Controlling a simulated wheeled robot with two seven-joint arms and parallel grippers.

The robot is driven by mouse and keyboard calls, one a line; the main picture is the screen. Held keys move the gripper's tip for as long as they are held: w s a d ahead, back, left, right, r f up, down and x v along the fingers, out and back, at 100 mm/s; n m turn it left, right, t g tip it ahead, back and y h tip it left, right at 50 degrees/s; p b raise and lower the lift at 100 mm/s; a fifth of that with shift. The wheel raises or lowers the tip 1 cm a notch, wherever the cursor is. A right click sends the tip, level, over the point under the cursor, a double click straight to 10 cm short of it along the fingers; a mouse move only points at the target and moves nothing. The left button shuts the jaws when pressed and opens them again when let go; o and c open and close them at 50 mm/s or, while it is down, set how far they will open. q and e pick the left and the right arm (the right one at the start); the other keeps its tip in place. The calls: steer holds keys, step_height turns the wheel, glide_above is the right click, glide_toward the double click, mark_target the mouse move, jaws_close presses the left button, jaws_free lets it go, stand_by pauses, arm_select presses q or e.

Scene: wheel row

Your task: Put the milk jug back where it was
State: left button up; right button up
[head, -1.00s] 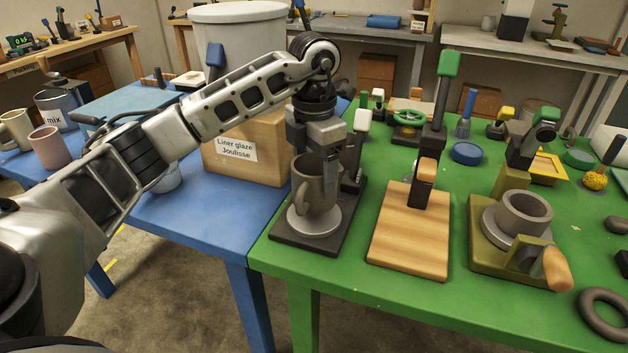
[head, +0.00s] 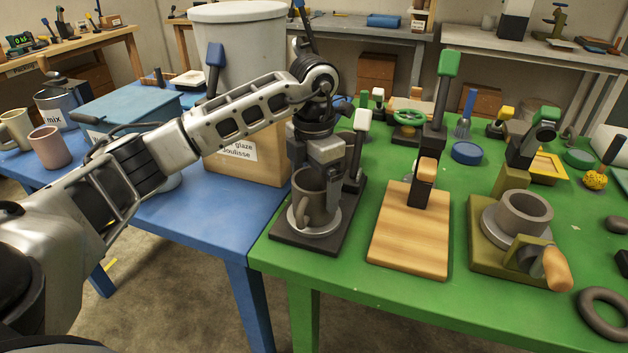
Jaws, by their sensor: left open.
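A dark grey-brown jug (head: 316,207) with a handle stands upright on the round light plate (head: 326,230) of a dark stand (head: 293,237) at the green table's near left corner. My left gripper (head: 320,172) is open, at the jug's rim and upper side, pointing down. Its fingers partly overlap the jug, and I cannot tell whether they touch it. Part of the stand's upright is hidden behind the gripper. A cream jug (head: 17,131) with a handle stands on the blue table at the far left. My right gripper is not in view.
A wooden board device (head: 410,240) and an olive stand with a grey cup (head: 523,214) stand to the right on the green table (head: 350,275). The glaze box (head: 262,166) and a large pale bin (head: 245,50) are behind left. A pink cup (head: 50,148) stands beside the cream jug.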

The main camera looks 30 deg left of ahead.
arm_select(q)
steer(key=shift+r, duration=0.55)
step_height(320, 180, up, 11)
steer(key=p, duration=0.1)
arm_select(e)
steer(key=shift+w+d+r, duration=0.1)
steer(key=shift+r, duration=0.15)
arm_select(q)
steer(key=shift+s, duration=0.1)
